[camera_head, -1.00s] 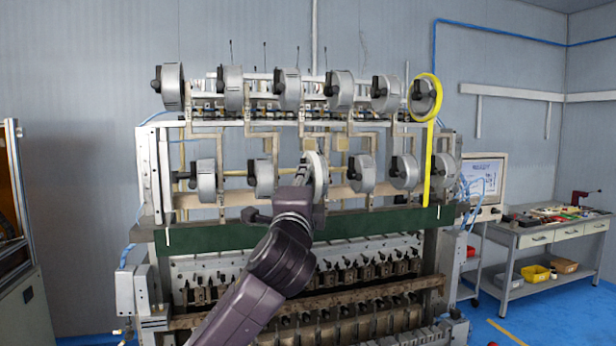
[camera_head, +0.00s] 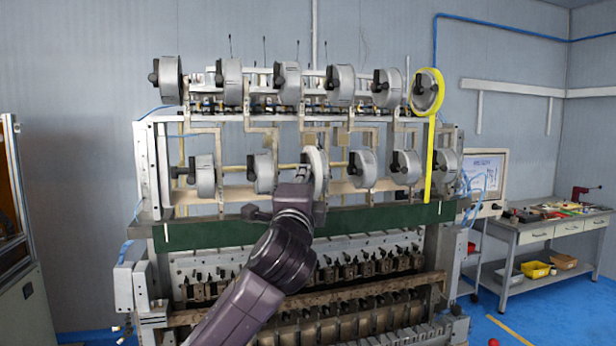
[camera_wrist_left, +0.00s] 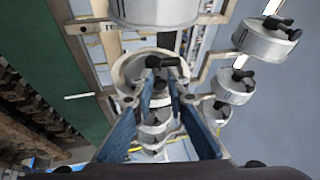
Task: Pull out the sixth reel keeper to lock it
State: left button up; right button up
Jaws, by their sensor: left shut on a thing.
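The winder's reels are grey drums with black keepers on their faces, in an upper and a lower row. My left gripper (camera_head: 302,178) is at the third reel from the left in the lower row (camera_head: 319,168). In the left wrist view, the blue-padded fingers of the gripper (camera_wrist_left: 163,75) are closed on the black reel keeper (camera_wrist_left: 163,62) in front of a pale reel (camera_wrist_left: 126,72). The fingers and wrist partly hide this keeper in the head view. My right gripper is not in view.
A yellow ring and strip (camera_head: 428,165) mark the upper right reel. Neighbouring reels (camera_head: 363,167) sit close on both sides. A green beam (camera_head: 220,234) runs below the lower row. A workbench (camera_head: 545,232) with tools stands at the right.

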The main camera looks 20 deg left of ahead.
pick_arm(q)
jog(key=shift+s+d, duration=0.2)
jog(key=shift+d, duration=0.15)
jog(key=shift+s+d, duration=0.45)
jog(key=shift+s, duration=0.25)
jog(key=o, duration=0.4)
jog(key=shift+o, duration=0.8)
jog(key=shift+d, duration=0.25)
jog(key=shift+a, duration=0.25)
